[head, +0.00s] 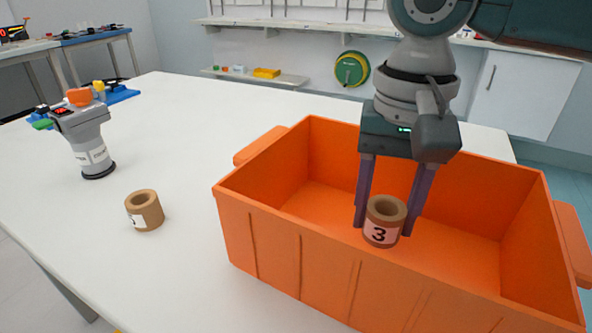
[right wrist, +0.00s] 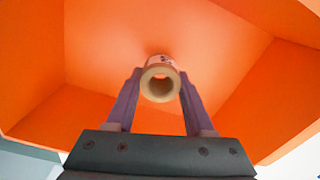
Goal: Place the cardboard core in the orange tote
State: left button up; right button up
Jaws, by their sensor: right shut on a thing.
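A cardboard core with a pink label marked 3 (head: 382,233) is held between the fingers of my right gripper (head: 387,212). The gripper is shut on it. The core is upright, inside the outline of the orange tote (head: 312,255), near its front wall. In the right wrist view the core (right wrist: 160,84) shows its open end between the two fingers (right wrist: 160,90), with the orange tote (right wrist: 100,40) all around behind it. I cannot tell whether the core touches the tote's floor. The tote holds nothing else that I can see. My left gripper is not in view.
A second cardboard core (head: 147,213) with a white label stands on the white table (head: 190,120), left of the tote. A grey handheld device (head: 85,138) with an orange top stands behind it. The table behind the tote is clear.

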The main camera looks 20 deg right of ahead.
aim_at(381, 231)
notch_tip(381, 231, down, 3)
jog(key=shift+f+b, duration=0.1)
jog(key=shift+b, duration=0.3)
jog(key=o, duration=1.3)
notch_tip(381, 231, up, 12)
jog(key=p, duration=0.4)
